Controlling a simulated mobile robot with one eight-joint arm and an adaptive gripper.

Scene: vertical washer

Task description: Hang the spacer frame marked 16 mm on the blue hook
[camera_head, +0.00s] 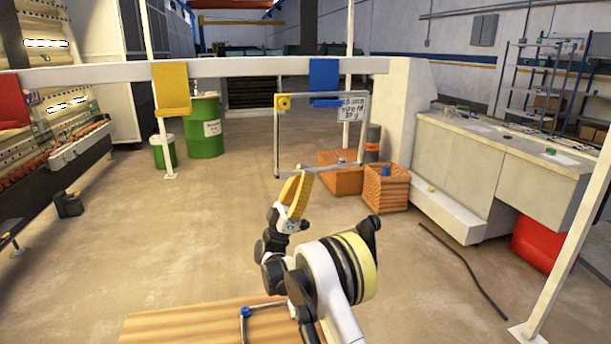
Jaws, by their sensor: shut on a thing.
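The spacer frame (277,140) is a thin grey rectangle, upright, with a yellow corner piece at its top left. A white label (352,108) hangs at its top right; its writing is too small to read surely. My gripper (304,171), with yellow fingers, is shut on the frame's lower bar. The blue hook (323,73) hangs from the white rail. The frame's top bar is level with the hook's lower part in the picture; I cannot tell whether it rests in the hook or stands apart from it.
A yellow hook (171,88) and a red hook (13,100) are on the left of the white rail (230,71). Wooden crates (387,190) stand behind the frame. Another frame part with a blue corner (246,312) lies on the wooden table (190,330).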

